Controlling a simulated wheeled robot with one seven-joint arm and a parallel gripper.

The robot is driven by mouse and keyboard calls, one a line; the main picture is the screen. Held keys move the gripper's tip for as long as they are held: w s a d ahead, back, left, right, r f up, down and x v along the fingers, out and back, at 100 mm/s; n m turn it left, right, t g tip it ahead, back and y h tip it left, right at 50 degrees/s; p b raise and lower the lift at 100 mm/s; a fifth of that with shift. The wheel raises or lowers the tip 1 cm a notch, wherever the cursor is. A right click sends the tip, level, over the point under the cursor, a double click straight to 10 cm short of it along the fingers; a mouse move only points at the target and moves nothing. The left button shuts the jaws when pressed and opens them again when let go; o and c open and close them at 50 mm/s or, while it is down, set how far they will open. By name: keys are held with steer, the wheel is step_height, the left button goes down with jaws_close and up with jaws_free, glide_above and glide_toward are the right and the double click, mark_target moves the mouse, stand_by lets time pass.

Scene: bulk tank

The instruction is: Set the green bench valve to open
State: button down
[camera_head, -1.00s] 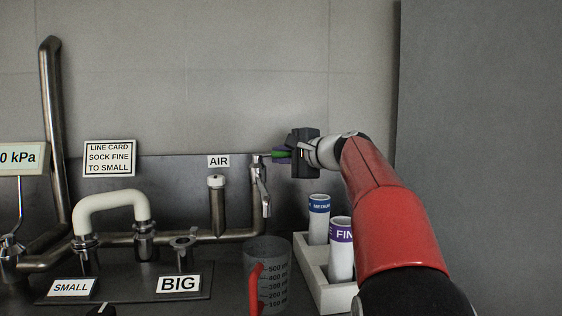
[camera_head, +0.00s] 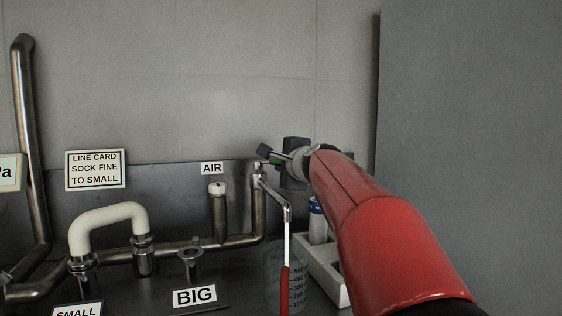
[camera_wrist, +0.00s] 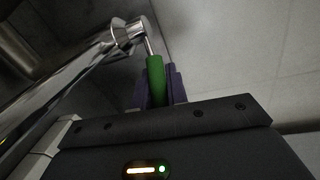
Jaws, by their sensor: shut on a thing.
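The green bench valve's handle (camera_head: 276,160) is a short green grip on a metal stem at the top of the bench tap. In the wrist view the green handle (camera_wrist: 156,82) stands between my two purplish fingers. My gripper (camera_head: 274,158) is shut on it, coming from the right. The tap's metal spout (camera_head: 275,192) angles down to the right. A narrow white vertical strip (camera_head: 287,240) shows below its tip; I cannot tell whether it is liquid. My fingers partly hide the handle in the head view.
A grey graduated jug (camera_head: 298,290) with a red handle stands below the spout. A white rack (camera_head: 322,265) with a blue-banded tube (camera_head: 317,222) is right of it. A white curved hose (camera_head: 105,217) and metal pipes fill the left. A grey wall closes the right.

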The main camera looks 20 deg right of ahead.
stand_by(0.3)
steer(key=c, duration=1.4)
jaws_free()
steer(key=s, duration=0.2)
steer(key=s+b, duration=0.1)
steer(key=s, duration=0.2)
steer(key=s+r, duration=0.1)
steer(key=s, duration=0.1)
steer(key=shift+s, duration=0.4)
steer(key=shift+c, duration=0.4)
